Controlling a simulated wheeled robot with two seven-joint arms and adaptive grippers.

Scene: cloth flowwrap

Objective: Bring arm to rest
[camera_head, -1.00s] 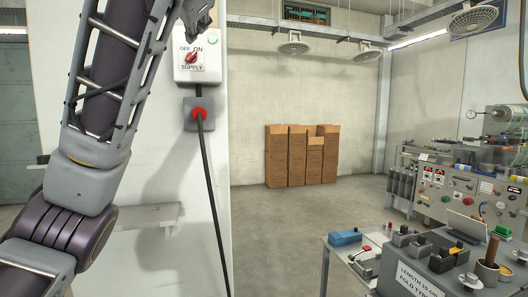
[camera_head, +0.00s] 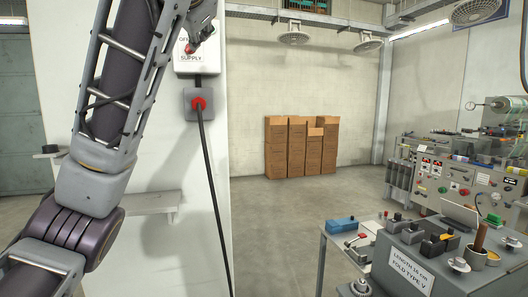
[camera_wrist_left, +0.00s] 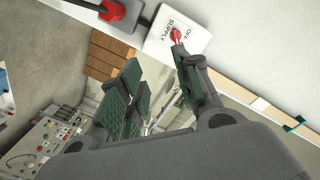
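My left arm rises on the left side of the head view and ends in my left gripper (camera_head: 202,27), which overlaps the upper part of the white supply switch box (camera_head: 195,66) on the wall. The box's red knob (camera_head: 190,48) is partly visible below the gripper. In the left wrist view, the left gripper (camera_wrist_left: 155,62) has its green-padded fingers apart with nothing between them. The red knob (camera_wrist_left: 177,35) shows just beyond the right finger's tip; I cannot tell whether they touch. My right gripper is in neither view.
A grey socket with a red plug (camera_head: 199,104) and hanging black cable sits below the switch box. Cardboard boxes (camera_head: 300,148) stand at the back wall. A grey control box (camera_head: 425,255) on a table and a machine panel (camera_head: 450,185) are at right. The middle floor is clear.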

